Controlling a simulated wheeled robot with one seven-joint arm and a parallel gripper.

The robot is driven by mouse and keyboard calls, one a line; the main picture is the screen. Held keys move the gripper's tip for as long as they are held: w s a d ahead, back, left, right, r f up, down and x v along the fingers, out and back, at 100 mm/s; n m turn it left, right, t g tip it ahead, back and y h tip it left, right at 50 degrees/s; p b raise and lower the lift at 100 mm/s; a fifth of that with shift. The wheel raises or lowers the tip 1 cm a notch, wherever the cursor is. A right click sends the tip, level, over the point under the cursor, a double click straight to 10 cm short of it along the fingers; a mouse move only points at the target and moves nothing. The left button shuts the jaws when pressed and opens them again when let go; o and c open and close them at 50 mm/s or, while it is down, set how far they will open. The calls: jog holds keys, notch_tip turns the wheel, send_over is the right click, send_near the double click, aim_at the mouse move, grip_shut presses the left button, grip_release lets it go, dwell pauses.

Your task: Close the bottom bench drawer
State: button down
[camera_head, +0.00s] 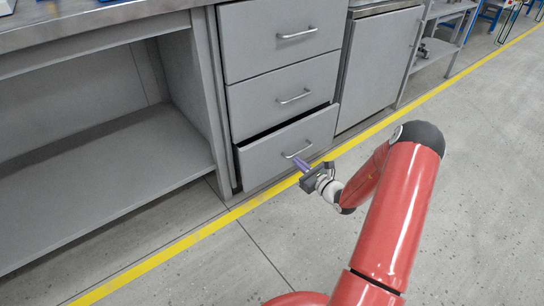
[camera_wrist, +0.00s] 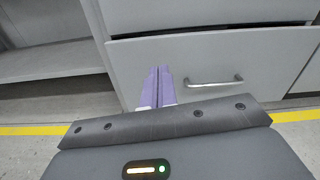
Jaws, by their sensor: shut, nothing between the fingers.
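The bottom bench drawer (camera_head: 288,148) is a grey drawer in a stack of three, and it stands out a little from the cabinet, with a dark gap along its top edge. Its front also fills much of the wrist view (camera_wrist: 245,62). Its bar handle (camera_head: 297,151) is on the front, and the handle shows right of the fingers in the wrist view (camera_wrist: 214,82). My gripper (camera_head: 299,162) is at the drawer front near the handle, with its purple fingers (camera_wrist: 159,72) shut and empty. I cannot tell whether the fingertips touch the front.
The middle drawer (camera_head: 283,97) and top drawer (camera_head: 280,36) look flush. An open shelf bay (camera_head: 100,170) lies to the left and a grey cabinet door (camera_head: 378,68) to the right. A yellow line (camera_head: 205,230) crosses the floor; the floor in front is clear.

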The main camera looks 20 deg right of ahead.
jog(key=s+a+n+p, duration=0.3)
jog(key=s+a+n, duration=0.1)
jog(key=a+n, duration=0.85)
jog(key=n, duration=0.4)
send_near(242, 153)
jog(key=x, duration=0.6)
jog(key=shift+w+f+b, duration=0.15)
jog(key=shift+w+b, duration=0.05)
jog(key=shift+b, duration=0.2)
jog(key=shift+w+a, duration=0.1)
jog(key=shift+w, duration=0.1)
jog(key=shift+w, duration=0.1)
